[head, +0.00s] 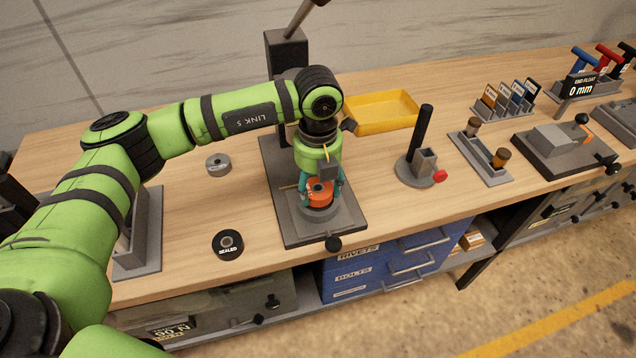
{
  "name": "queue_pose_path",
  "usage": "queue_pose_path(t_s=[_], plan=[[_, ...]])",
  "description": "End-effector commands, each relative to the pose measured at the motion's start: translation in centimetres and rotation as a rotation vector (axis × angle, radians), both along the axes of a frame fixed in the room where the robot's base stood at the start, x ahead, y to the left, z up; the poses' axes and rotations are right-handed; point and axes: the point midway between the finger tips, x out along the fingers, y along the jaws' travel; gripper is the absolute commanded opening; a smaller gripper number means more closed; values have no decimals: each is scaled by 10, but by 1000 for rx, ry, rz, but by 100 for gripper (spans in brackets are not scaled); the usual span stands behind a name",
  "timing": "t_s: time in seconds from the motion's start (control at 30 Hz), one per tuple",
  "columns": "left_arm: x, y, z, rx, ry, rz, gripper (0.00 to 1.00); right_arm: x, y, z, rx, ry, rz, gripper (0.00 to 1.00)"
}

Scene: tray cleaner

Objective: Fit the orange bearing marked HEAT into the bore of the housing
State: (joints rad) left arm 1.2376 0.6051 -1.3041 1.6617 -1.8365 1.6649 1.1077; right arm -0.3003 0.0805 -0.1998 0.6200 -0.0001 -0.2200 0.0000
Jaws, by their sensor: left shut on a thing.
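My left gripper (320,186) points down with its teal fingers on both sides of the orange bearing (319,197) and is shut on it. The marking on the orange bearing is too small to read. The bearing is directly above the grey round housing (330,220), which stands on the dark base plate (293,232) of the press. The bore is hidden by the bearing and fingers. I cannot tell whether the bearing is in the bore or just above it. My right gripper is not in view.
A black ring marked SEALED (228,244) and a grey ring (217,164) lie on the wooden bench to the left. The press column (284,60) rises behind my gripper. A yellow tray (382,112) and a post stand (418,168) are to the right.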

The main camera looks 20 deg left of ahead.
Motion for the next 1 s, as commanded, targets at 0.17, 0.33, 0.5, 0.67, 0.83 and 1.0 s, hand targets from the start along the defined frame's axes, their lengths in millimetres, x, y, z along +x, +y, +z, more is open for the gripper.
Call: queue_pose_path(t_s=[0.17, 0.33, 0.5, 0.67, 0.83, 1.0], plan=[[0, 0, 0, 0, -1, 0, 18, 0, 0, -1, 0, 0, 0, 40], [0, 0, -1, 0, -1, 0, 18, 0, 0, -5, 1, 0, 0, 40], [0, 0, 1, 0, -1, 0, 18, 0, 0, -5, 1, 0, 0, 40], [0, 0, 1, 0, -1, 0, 18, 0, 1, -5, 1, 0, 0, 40], [0, 0, 1, 0, -1, 0, 18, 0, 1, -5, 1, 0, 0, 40], [0, 0, 0, -1, -2, 0, 18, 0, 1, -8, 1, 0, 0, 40]])
